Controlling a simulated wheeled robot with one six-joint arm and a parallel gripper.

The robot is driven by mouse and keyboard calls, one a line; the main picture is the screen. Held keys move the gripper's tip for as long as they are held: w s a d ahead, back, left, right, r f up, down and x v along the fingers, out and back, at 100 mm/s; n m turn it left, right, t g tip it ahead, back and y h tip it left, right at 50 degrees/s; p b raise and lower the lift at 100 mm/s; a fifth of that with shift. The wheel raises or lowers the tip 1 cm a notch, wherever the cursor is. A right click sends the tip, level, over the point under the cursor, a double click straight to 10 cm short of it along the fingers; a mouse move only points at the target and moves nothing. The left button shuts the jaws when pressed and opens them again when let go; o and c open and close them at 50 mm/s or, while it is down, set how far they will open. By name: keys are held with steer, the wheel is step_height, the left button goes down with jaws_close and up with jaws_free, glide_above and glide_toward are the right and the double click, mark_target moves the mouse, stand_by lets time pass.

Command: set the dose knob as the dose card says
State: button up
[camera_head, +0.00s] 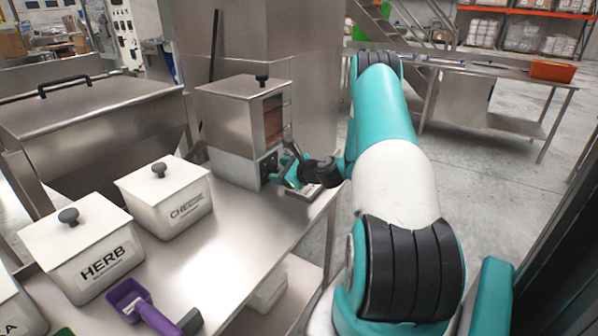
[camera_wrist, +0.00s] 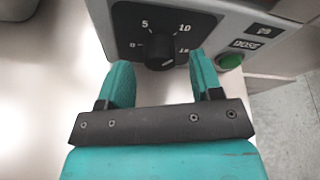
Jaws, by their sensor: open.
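The dose knob (camera_wrist: 160,54) is a round black knob on the dark dial plate (camera_wrist: 127,22) of the dispenser, with printed marks including 0, 5 and 10. I cannot tell its exact setting. My gripper (camera_wrist: 161,70) is open, with one teal finger on each side of the knob's lower part; no clear grip shows. In the head view my gripper (camera_head: 289,172) is at the front of the steel dispenser (camera_head: 228,112), and the knob is too small to make out. I cannot make out a readable dose card in either view.
A green button (camera_wrist: 231,61) sits right of the dial under a DOSE label (camera_wrist: 244,44). White lidded bins marked HERB (camera_head: 100,258) and CHEESE (camera_head: 178,212) stand on the steel table (camera_head: 235,240). A purple scoop (camera_head: 135,302) lies at the front.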

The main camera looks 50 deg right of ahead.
steer(key=b+v, duration=0.1)
steer(key=v, duration=1.5)
steer(key=shift+s, duration=0.3)
steer(key=shift+r, duration=0.1)
steer(key=w+a+r+n+g+y, duration=0.25)
steer(key=a+n, duration=0.35)
steer(key=a, duration=0.3)
steer(key=w+a+r+n+g+y+p, duration=0.1)
steer(key=w+a+r+n+g+y, duration=0.15)
steer(key=a+n, duration=0.45)
steer(key=w+a+r+n+g+y, duration=0.25)
steer(key=a+r+n, duration=0.2)
steer(key=a, duration=0.55)
steer(key=s+a+r+n+g+h+p, duration=0.1)
steer(key=s+a+r+n+g, duration=0.2)
steer(key=s+a+n, duration=0.6)
steer(key=s+a+r+n+g+h+p, duration=0.1)
steer(key=s+a+r+n+g+h, duration=0.1)
steer(key=s+a+r+n, duration=0.3)
steer(key=s+a+n+g, duration=0.1)
steer(key=s+a+n, duration=0.3)
steer(key=n, duration=0.3)
steer(key=shift+a+g, duration=0.35)
steer(key=shift+a, duration=0.4)
steer(key=shift+r, duration=0.1)
